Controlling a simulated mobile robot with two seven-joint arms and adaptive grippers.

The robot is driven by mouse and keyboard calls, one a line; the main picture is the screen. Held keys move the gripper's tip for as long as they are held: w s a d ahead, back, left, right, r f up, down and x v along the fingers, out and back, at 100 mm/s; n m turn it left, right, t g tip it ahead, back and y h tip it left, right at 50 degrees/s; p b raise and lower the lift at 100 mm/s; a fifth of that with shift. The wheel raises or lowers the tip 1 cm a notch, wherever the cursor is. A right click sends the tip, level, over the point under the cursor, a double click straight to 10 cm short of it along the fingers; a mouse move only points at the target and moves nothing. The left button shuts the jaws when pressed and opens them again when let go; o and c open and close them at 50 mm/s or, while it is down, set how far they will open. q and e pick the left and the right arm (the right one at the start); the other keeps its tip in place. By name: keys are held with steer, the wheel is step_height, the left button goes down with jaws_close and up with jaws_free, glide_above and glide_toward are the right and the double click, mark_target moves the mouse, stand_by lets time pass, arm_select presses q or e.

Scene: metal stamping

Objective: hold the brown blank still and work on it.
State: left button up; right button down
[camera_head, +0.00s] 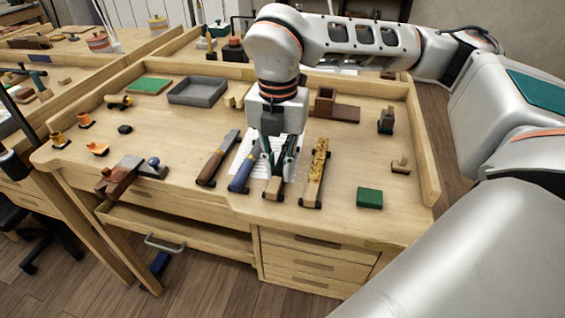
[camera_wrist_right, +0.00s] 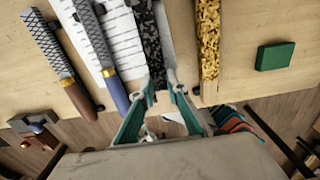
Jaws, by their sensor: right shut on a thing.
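My right gripper (camera_head: 277,170) reaches down to the front middle of the bench. In the right wrist view its teal fingers (camera_wrist_right: 163,95) are closed on a dark speckled bar-shaped tool (camera_wrist_right: 152,45). The light wooden end of this tool (camera_head: 273,188) shows in the head view, at the bench's front. I cannot tell for sure which piece is the brown blank. A brown stepped block (camera_head: 342,111) stands behind the gripper to the right, apart from it. My left gripper is not in view.
Two files, one brown-handled (camera_head: 210,168) and one blue-handled (camera_head: 239,180), lie left of the gripper. A gold-flecked bar (camera_head: 316,170) and a green block (camera_head: 369,198) lie right. A reddish-brown vise (camera_head: 118,177) is at front left. A grey tray (camera_head: 171,97) sits behind.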

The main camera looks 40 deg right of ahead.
steer(key=shift+r+p, duration=1.8)
steer(key=shift+r, duration=1.25)
